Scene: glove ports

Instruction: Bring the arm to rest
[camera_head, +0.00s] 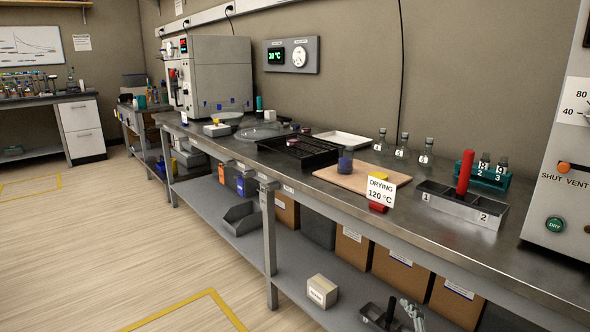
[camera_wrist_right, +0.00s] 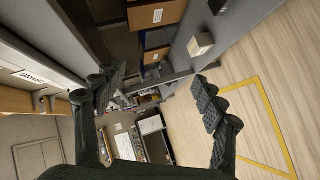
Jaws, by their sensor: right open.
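My right gripper (camera_wrist_right: 160,100) shows in the right wrist view. Its two dark padded fingers are wide apart, with nothing between them. It hangs in free air beside the bench, with the lower shelf above it in the picture and the wood floor to the right. I cannot make out my right gripper in the head view. My left gripper is not in view.
The floor (camera_head: 110,240) at left is clear.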

